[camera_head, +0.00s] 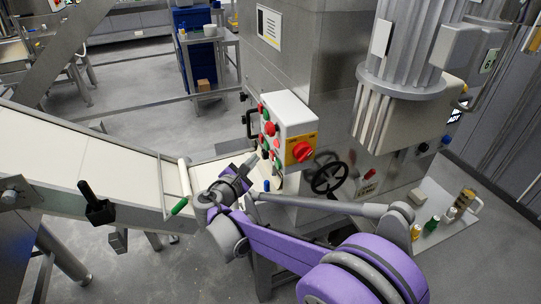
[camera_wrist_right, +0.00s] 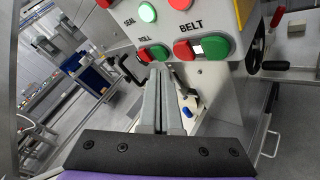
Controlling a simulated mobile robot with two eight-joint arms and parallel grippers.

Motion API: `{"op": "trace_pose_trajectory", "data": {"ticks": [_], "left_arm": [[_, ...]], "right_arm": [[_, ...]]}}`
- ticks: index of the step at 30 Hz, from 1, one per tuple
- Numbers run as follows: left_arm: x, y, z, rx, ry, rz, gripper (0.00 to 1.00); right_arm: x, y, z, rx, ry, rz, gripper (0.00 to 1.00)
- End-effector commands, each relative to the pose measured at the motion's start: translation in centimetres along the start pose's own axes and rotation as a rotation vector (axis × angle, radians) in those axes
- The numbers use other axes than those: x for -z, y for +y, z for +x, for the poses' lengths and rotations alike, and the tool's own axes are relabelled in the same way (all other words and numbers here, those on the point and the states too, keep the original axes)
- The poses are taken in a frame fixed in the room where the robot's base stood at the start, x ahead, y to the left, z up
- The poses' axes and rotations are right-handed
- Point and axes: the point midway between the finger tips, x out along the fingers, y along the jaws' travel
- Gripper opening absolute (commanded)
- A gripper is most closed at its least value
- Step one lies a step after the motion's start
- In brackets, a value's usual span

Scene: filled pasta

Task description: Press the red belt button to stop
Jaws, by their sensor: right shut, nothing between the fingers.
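The red belt button (camera_wrist_right: 183,50) sits under the BELT label in the right wrist view, left of a green button (camera_wrist_right: 215,47). In the head view the control box (camera_head: 290,108) carries several small red and green buttons; I cannot single out the belt one there. My right gripper (camera_wrist_right: 160,68) is shut and empty, pointing up at the box's lower edge. Its tips appear just below and left of the red belt button; contact cannot be told. In the head view the right gripper (camera_head: 250,161) is below and left of the box. My left gripper is out of view.
A red and green ROLL pair (camera_wrist_right: 153,53) lies just left of the belt pair. A red rotary switch (camera_head: 302,151) is on the box's yellow panel. A black handwheel (camera_head: 329,178) is below it. The pale conveyor belt (camera_head: 90,160) runs in from the left.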

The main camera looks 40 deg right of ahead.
Motion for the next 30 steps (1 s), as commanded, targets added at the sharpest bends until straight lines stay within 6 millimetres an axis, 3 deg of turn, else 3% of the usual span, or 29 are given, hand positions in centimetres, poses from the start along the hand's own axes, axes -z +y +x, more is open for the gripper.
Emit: {"op": "trace_pose_trajectory", "data": {"ticks": [7, 30], "left_arm": [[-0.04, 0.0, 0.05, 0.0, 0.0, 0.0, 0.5], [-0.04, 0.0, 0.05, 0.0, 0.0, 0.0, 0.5]], "right_arm": [[-0.88, -0.92, 1.2, 0.001, 0.0, 0.0, 0.0], [-0.93, -0.96, 1.28, 0.0, 0.0, 0.0, 0.0]]}}
